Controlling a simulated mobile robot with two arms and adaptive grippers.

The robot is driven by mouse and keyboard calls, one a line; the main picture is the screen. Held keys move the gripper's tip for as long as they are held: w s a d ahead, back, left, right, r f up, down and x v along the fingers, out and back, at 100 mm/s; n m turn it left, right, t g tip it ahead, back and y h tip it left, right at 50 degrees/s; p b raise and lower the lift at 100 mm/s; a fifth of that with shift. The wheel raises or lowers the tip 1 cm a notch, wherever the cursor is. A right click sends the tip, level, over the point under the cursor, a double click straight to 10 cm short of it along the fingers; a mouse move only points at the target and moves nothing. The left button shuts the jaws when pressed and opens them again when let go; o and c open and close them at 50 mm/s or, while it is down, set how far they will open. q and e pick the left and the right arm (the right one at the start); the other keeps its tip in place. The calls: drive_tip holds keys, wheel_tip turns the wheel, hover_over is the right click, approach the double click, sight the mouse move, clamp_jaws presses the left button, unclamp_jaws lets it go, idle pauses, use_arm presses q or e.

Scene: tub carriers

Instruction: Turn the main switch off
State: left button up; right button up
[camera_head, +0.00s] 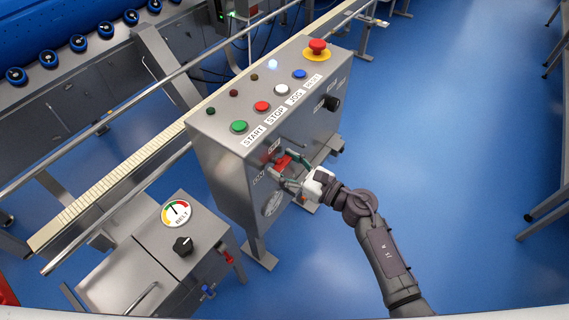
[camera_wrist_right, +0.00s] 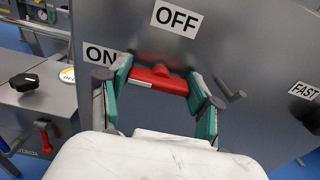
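The main switch is a red handle (camera_wrist_right: 160,79) on the front of the grey control box, with an OFF label above it and an ON label to its left in the right wrist view. Its bar lies roughly level there, towards ON. It also shows in the head view (camera_head: 283,163), partly hidden. My right gripper (camera_wrist_right: 158,82) is at the switch, one teal-padded finger at each end of the bar. The fingers are well apart; whether they press on the bar or only stand around it is unclear. It shows in the head view too (camera_head: 285,172). My left gripper is not in view.
The control box (camera_head: 225,165) carries buttons and a red emergency stop (camera_head: 317,47) on top. A black knob (camera_head: 331,103) and a FAST label (camera_wrist_right: 304,91) are to the right of the switch. A belt box (camera_head: 150,245) stands at left.

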drive_tip(key=c, duration=0.3)
drive_tip(key=shift+c, duration=0.2)
drive_tip(key=m+p, duration=0.1)
drive_tip(key=m, duration=0.3)
drive_tip(key=shift+m, duration=0.3)
drive_tip(key=m+p, duration=0.1)
drive_tip(key=m, duration=0.2)
drive_tip(key=shift+m, duration=0.4)
drive_tip(key=m+p, duration=0.2)
drive_tip(key=m, duration=0.3)
drive_tip(key=shift+w+d, duration=0.1)
drive_tip(key=shift+f+m+p, duration=0.15)
drive_tip(key=shift+m+p, duration=0.4)
drive_tip(key=shift+m, duration=1.75)
drive_tip(key=o, duration=1.1)
